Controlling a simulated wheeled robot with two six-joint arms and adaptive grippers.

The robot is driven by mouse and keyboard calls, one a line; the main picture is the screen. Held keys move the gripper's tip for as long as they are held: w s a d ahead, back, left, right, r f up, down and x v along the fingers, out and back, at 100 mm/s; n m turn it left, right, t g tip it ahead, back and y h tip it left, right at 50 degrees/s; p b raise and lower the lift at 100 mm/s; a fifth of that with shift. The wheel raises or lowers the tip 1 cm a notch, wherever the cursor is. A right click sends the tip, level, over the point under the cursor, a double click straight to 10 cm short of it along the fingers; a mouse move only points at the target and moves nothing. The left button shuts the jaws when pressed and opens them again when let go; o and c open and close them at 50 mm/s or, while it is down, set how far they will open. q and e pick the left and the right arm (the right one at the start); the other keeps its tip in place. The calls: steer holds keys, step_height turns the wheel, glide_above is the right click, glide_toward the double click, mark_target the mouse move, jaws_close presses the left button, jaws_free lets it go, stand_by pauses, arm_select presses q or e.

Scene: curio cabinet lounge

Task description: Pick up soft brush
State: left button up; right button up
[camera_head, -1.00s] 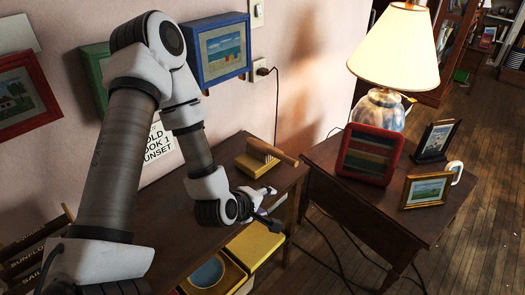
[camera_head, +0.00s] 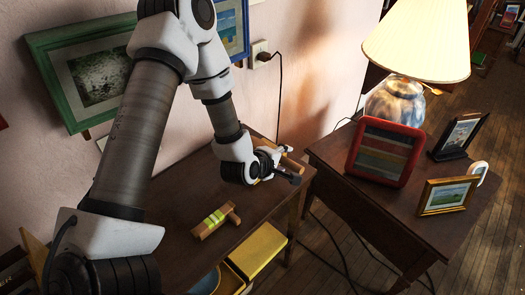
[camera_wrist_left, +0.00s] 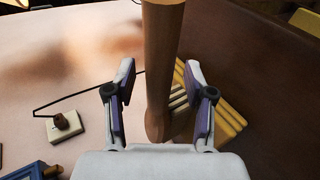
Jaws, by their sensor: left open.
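A wooden handle (camera_head: 291,162), apparently the soft brush's, lies at the far right end of the dark side table, partly hidden by my left gripper (camera_head: 284,172). In the left wrist view, the handle (camera_wrist_left: 160,45) runs between the two fingers of the open left gripper (camera_wrist_left: 160,78), with gaps showing on both sides. A yellow slatted block (camera_wrist_left: 222,118) lies beyond the handle; whether it is the brush's head or a separate stand, I cannot tell. My right gripper is not in view.
A wooden T-shaped piece with yellow-green stripes (camera_head: 215,220) lies nearer on the dark table (camera_head: 178,238). A yellow box (camera_head: 258,250) sits below its front edge. A second table (camera_head: 400,215) at right carries a lamp (camera_head: 398,100) and picture frames. The pink wall is close behind.

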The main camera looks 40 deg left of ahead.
arm_select(q)
steer(key=shift+s+d+r, duration=0.1)
steer(key=shift+s+r, duration=0.1)
jaws_close()
steer(key=shift+r, duration=0.1)
